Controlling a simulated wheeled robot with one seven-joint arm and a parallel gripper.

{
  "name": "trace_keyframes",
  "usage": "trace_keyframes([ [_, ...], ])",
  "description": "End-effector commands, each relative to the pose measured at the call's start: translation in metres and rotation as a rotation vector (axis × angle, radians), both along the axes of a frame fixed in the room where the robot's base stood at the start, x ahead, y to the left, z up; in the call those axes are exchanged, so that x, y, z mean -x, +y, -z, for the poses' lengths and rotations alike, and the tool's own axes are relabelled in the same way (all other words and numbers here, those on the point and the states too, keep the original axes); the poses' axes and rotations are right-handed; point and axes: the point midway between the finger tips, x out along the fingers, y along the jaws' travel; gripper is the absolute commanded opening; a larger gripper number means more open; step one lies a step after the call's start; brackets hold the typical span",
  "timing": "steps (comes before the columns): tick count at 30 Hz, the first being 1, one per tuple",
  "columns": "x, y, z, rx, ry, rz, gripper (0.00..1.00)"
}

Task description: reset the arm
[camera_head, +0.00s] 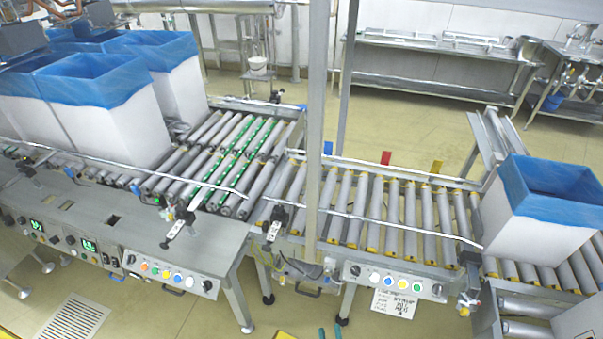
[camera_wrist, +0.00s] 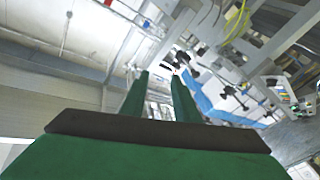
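My gripper (camera_wrist: 160,82) shows in the wrist view as two green fingers rising from a dark bar on a green body. The fingers stand apart, with background machinery showing between them. I see nothing held. The wrist camera is tilted and looks up past metal frames, a ceiling and a wall. My gripper is not clearly visible in the head view, so its place relative to the conveyor cannot be told there.
In the head view, white boxes with blue liners (camera_head: 92,80) stand on the conveyor at the left. Another blue-lined box (camera_head: 545,212) stands at the right. The middle rollers (camera_head: 390,212) are bare. A metal post (camera_head: 318,120) rises near the centre. Control panels (camera_head: 392,280) line the front.

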Motion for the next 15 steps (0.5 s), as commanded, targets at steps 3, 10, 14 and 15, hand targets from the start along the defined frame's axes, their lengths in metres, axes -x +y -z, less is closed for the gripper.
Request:
trace_keyframes([
  [3, 0.034, 0.019, -0.019, -0.051, 0.007, 0.029, 0.28],
  [10, 0.093, 0.042, -0.055, -0.162, 0.057, 0.088, 0.28],
  [14, 0.124, 0.052, -0.074, -0.229, 0.114, 0.113, 0.28],
  [15, 0.133, 0.055, -0.080, -0.251, 0.135, 0.119, 0.28],
])
